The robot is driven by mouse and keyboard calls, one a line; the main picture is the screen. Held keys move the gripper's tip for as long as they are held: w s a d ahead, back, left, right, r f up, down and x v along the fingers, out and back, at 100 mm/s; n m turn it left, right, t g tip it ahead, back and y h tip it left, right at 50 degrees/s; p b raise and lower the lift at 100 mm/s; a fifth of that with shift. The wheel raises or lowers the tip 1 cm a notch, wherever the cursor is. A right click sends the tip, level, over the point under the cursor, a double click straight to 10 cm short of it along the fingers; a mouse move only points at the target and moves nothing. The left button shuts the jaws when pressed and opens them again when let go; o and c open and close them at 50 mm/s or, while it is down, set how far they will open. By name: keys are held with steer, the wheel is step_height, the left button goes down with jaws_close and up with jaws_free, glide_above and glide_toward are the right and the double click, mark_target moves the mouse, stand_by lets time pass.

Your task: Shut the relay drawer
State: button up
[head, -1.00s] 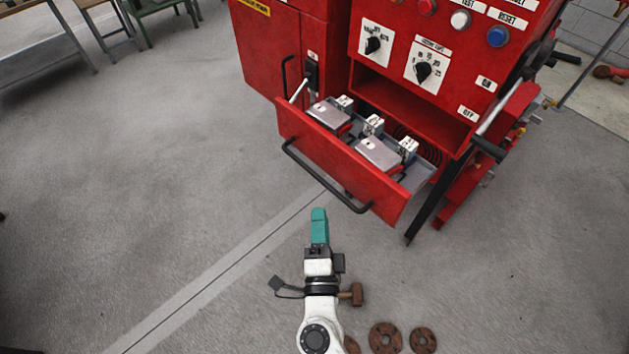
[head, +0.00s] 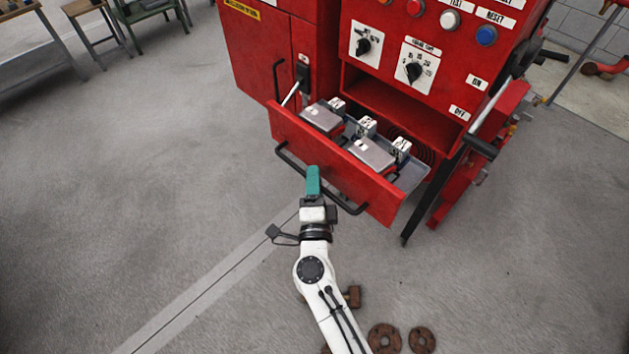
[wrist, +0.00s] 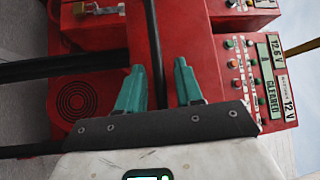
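The red relay drawer (head: 352,180) stands pulled out of the red cabinet, with metal relay boxes (head: 370,152) and small white blocks inside it. Its black bar handle (head: 346,207) runs along the front. My gripper (head: 313,182) has teal fingers and is at the handle, overlapping it in the head view. In the wrist view my gripper (wrist: 159,64) has its two fingers apart, with a black bar (wrist: 154,50), which looks like the handle, running between them. Whether either finger touches the bar or the drawer front cannot be told.
The cabinet's control panel (head: 430,50) with knobs and buttons is above the drawer. A lever with a black grip (head: 482,146) is to the right. Rusty round flanges (head: 384,338) lie on the floor near my arm.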

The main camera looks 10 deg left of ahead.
steer(key=shift+c, duration=0.4)
jaws_close()
